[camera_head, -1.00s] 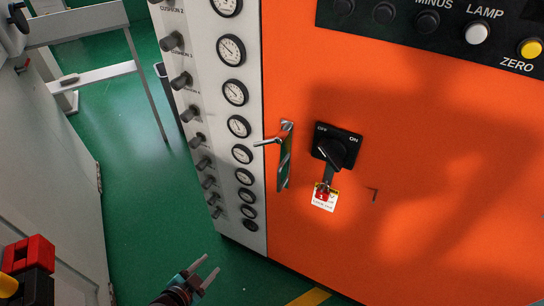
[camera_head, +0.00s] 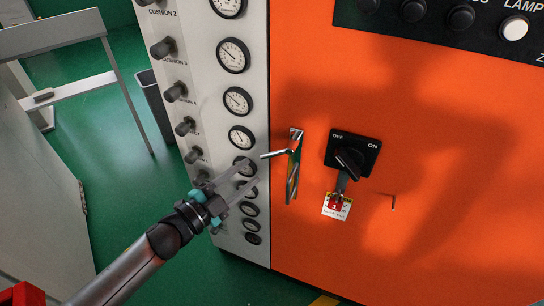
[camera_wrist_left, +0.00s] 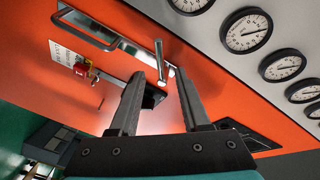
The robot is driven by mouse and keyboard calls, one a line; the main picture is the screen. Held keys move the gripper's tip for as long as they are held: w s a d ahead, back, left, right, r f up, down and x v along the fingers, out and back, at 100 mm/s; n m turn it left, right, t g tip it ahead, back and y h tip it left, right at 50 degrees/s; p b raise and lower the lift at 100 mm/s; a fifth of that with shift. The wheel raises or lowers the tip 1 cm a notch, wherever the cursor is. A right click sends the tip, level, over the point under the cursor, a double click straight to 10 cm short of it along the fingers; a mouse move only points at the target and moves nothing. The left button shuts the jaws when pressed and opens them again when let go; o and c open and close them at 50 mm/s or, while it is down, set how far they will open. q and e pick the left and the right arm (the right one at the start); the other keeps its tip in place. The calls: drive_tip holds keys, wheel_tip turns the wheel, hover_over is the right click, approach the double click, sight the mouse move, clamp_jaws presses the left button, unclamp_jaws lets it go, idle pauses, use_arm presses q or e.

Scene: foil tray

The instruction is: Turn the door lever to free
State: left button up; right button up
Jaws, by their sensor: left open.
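The door lever (camera_head: 281,153) is a short metal bar on an upright metal plate (camera_head: 291,185) on the orange cabinet door. It points left, close to level, with its free end slightly lower. My left gripper (camera_head: 254,174) is open, its two fingers just left of and below the lever's free end. In the left wrist view, the lever (camera_wrist_left: 159,60) shows between the tips of my open left gripper (camera_wrist_left: 158,74). I cannot tell whether either finger touches it. My right gripper is not in view.
Right of the lever are a black rotary switch (camera_head: 352,154) marked OFF and ON and a red padlock (camera_head: 335,202) with a tag. A grey panel (camera_head: 205,120) with gauges and knobs stands left.

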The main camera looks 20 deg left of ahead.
sight(269, 156)
use_arm(q)
drive_tip(key=b+x, duration=0.2)
drive_tip(key=x, duration=0.7)
drive_tip(key=shift+w, duration=0.15)
clamp_jaws()
idle(1.3)
